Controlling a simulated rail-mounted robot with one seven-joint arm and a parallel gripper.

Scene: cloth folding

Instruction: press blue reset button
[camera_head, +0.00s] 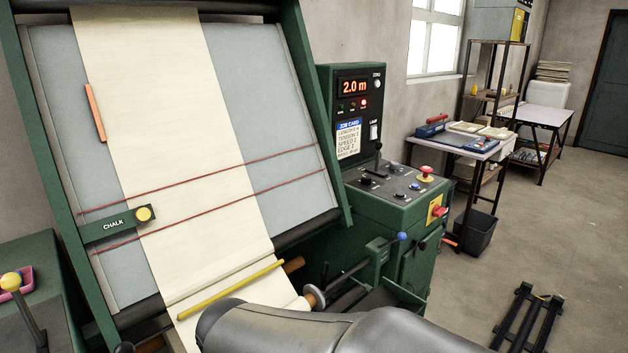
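A green control console (400,212) stands right of the tilted cloth board. Its top panel carries a small bluish button (415,187) near the red mushroom button (426,171); it is too small for me to be sure of its colour or label. A blue ball knob (402,236) tops a lever at the console's lower front. My gripper is not in view; only a grey link of my arm crosses the bottom middle, in front of the roller, apart from the panel in the picture.
Cream cloth (180,150) runs down the board behind red strings. The display (354,87) reads 2.0 m, with a red lamp (364,103) lit below. A black lever (378,155) stands on the panel. A red button on a yellow plate (437,210) is on the console's side.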

